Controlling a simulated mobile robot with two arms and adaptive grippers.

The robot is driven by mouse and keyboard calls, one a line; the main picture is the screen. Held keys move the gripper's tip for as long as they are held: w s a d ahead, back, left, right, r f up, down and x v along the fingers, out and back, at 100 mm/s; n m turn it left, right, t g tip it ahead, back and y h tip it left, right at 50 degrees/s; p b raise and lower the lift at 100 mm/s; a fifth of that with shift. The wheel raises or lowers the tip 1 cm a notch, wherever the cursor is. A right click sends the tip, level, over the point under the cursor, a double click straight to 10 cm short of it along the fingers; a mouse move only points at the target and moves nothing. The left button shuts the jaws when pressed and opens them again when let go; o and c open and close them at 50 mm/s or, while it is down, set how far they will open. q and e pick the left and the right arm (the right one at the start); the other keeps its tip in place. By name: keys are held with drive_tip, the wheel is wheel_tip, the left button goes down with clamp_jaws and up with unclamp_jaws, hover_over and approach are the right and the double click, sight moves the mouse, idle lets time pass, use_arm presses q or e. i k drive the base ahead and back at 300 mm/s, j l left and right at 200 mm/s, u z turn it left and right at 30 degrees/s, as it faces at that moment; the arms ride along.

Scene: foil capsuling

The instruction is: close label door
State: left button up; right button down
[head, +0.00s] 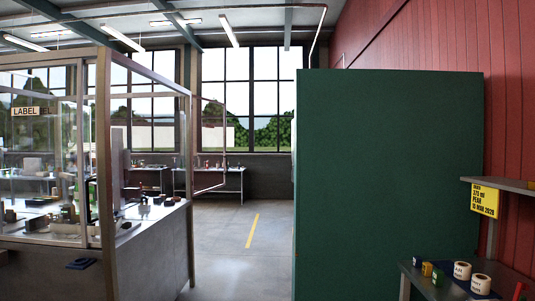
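A glass-walled booth with metal posts (105,150) stands at the left. A pale sign reading LABEL (26,111) is on its glass at the far left, with part of a second sign showing right behind it. I cannot tell which pane is the label door, or how far it is open. A thin upright frame (225,150) shows beyond the booth's far right post; I cannot tell whether it belongs to a door. Neither of my grippers is in view.
A large dark green panel (390,180) blocks the right middle. A shelf unit (425,286) at the lower right holds white rolls (481,284) and small blocks, beside a yellow sign (485,199). Grey floor (225,255) with a yellow line (252,231) is clear between. Benches (215,181) stand under the windows.

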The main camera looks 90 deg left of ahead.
sight(26, 110)
drive_tip(key=j+u, duration=0.1)
drive_tip(key=u, duration=4.15)
